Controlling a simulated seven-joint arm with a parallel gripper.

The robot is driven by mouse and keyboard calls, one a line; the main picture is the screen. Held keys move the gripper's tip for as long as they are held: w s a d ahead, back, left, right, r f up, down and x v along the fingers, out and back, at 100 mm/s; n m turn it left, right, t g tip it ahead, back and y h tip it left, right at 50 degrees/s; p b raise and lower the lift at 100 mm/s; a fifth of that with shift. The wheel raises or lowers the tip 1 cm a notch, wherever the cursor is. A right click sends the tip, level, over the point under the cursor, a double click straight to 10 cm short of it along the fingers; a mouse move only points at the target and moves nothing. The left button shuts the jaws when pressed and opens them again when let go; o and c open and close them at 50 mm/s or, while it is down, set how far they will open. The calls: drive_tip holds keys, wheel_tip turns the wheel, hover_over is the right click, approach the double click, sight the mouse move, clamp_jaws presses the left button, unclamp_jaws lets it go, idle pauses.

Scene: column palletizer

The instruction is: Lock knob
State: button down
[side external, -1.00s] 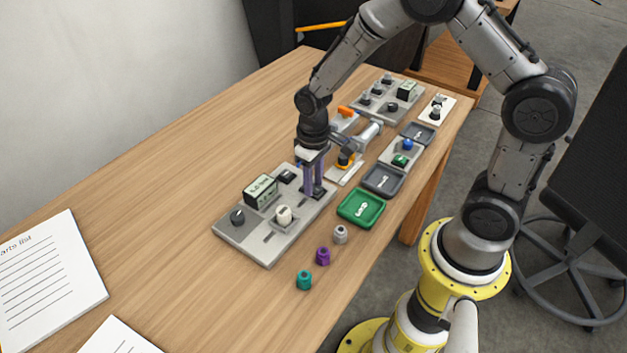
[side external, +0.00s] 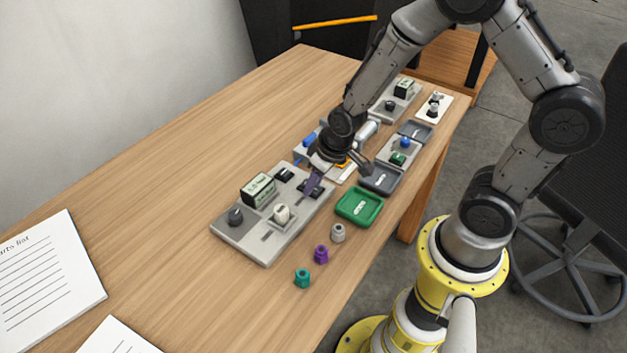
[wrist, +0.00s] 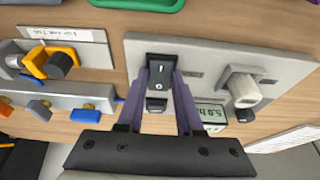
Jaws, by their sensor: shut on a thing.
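A grey control panel (side external: 262,235) lies on the table and shows upside down in the wrist view (wrist: 215,55). My gripper (side external: 312,187) is tilted over its right end, with purple fingers pointing down to it. In the wrist view my gripper (wrist: 162,78) is shut on a black control with a light mark (wrist: 161,74), one finger on each side. Whether this is the lock knob I cannot tell. The panel also carries a white knob (side external: 281,213), a dark round knob (side external: 236,216), a small display (side external: 258,189) and another black switch (side external: 284,174).
A green tray (side external: 343,217) and a grey tray (side external: 367,187) sit beside the panel. Teal (side external: 302,278), purple (side external: 321,254) and grey (side external: 338,233) pieces stand in front. A rack with blue and orange levers (wrist: 40,110) is close by.

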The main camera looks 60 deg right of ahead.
drive_tip(key=c, duration=0.6)
unclamp_jaws()
drive_tip(key=shift+o, duration=0.2)
drive_tip(key=shift+r, duration=0.1)
drive_tip(key=v, duration=1.3)
drive_tip(key=shift+r, duration=0.3)
drive_tip(key=shift+s, duration=0.15)
